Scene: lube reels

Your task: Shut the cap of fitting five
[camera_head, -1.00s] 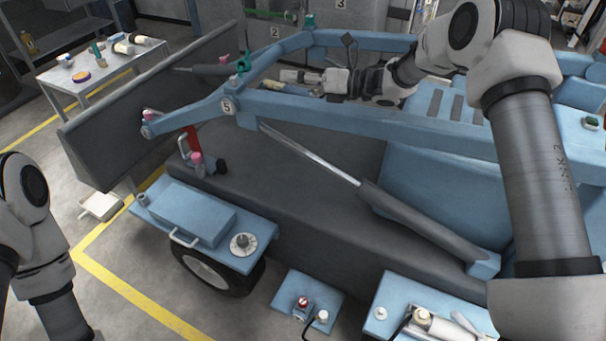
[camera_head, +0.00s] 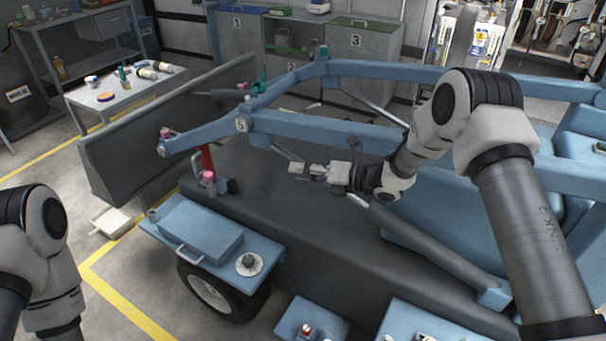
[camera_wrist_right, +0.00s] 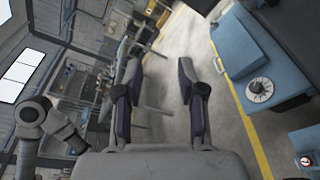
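The label 5 (camera_head: 241,124) sits on the joint of the blue loader arm. A green fitting (camera_head: 257,87) stands on top just behind it; it is too small to tell its cap's state. My right gripper (camera_head: 306,171) is in front of and below the blue beam, to the right of label 5, apart from the fitting. In the right wrist view its two fingers (camera_wrist_right: 158,68) are spread with nothing between them. The fitting does not show clearly there. My left arm is at the lower left of the head view, its gripper out of view.
Pink-capped fittings show at the arm's end (camera_head: 165,132) and beside the red post (camera_head: 209,177). The blue beam (camera_head: 330,131) lies between my right gripper and the far side. A side step with a blue box (camera_head: 200,229) is below. A work table (camera_head: 112,101) stands far left.

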